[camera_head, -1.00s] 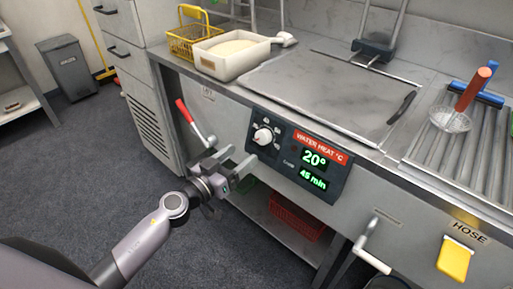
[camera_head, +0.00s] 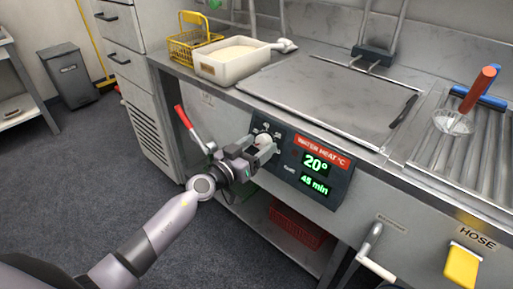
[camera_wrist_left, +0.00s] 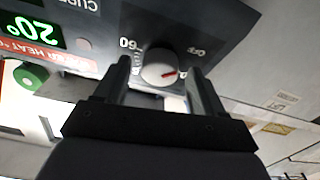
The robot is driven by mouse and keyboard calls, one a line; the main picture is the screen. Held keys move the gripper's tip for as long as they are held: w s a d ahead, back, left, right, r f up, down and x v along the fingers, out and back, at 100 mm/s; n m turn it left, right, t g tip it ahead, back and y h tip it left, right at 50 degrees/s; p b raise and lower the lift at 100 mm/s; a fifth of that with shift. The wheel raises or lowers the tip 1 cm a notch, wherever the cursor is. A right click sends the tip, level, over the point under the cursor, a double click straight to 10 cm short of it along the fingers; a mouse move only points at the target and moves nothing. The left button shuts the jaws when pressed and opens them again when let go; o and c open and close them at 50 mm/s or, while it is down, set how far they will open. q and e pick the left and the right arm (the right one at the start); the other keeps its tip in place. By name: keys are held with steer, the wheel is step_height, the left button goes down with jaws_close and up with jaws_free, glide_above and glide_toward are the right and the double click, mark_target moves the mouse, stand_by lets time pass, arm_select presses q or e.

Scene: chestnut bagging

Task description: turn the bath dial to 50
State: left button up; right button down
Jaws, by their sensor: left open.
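The bath dial is a round white knob (camera_head: 262,139) with a red pointer mark, on a dark control panel (camera_head: 320,199). The panel's display (camera_head: 315,163) reads 20° and 45 min under a red WATER HEAT °C label. My left gripper (camera_head: 265,151) is open at the dial and partly covers it in the head view. In the left wrist view, the dial (camera_wrist_left: 158,70) sits between the two open fingers of my left gripper (camera_wrist_left: 158,76). I cannot tell whether the fingers touch it. My right gripper is not in view.
A red-handled lever (camera_head: 183,117) stands just left of my left gripper. A white tub (camera_head: 232,66) and yellow basket (camera_head: 186,46) stand on the counter above. A red crate (camera_head: 297,226) lies on the shelf below. A crank handle (camera_head: 372,250) sticks out lower right.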

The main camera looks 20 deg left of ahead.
arm_select(q)
steer(key=c, duration=1.1)
steer(key=shift+o, duration=0.2)
